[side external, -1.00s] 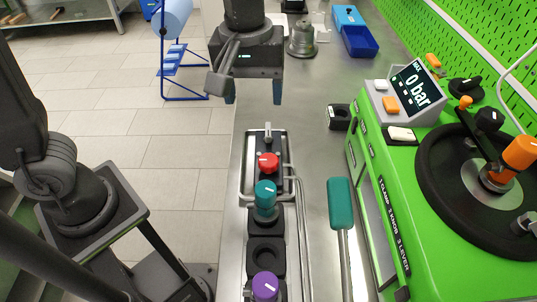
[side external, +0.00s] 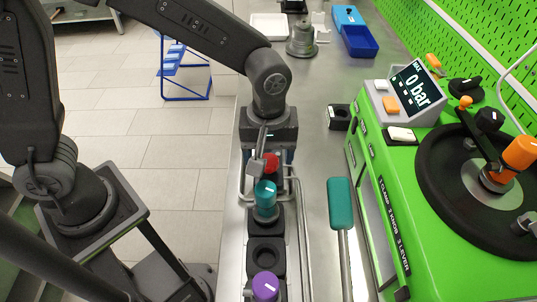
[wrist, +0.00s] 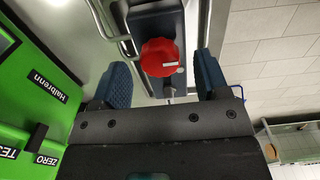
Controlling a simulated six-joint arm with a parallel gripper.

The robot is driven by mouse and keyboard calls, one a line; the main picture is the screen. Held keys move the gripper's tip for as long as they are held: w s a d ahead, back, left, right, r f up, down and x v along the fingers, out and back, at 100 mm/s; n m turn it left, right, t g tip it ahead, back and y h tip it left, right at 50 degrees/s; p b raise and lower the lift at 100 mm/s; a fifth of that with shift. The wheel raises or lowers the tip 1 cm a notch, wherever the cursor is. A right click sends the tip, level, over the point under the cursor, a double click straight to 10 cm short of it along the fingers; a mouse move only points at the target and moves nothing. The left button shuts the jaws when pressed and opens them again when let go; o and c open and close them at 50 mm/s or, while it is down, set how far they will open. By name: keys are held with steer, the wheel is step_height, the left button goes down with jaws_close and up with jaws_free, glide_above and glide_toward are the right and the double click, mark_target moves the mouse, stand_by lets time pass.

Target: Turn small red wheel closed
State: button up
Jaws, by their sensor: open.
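The small red wheel (side external: 271,161) with a white mark sits on a dark block in the metal frame on the bench. It also shows in the wrist view (wrist: 159,57), between my two blue fingertips with a gap on each side. My gripper (side external: 268,157) points down over it and is open, with no finger visibly touching the wheel. In the side view the gripper body and wrist camera arm cover part of the wheel and block. How far down the fingertips reach beside the wheel I cannot tell.
A teal knob (side external: 265,194) stands just in front of the red wheel, and a purple knob (side external: 265,286) farther forward. Metal pipes (side external: 297,215) run along the right. A teal-handled tool (side external: 340,203) and the green test bench (side external: 375,170) lie farther right.

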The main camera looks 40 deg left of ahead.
steer(key=shift+f, duration=0.6)
steer(key=c, duration=0.9)
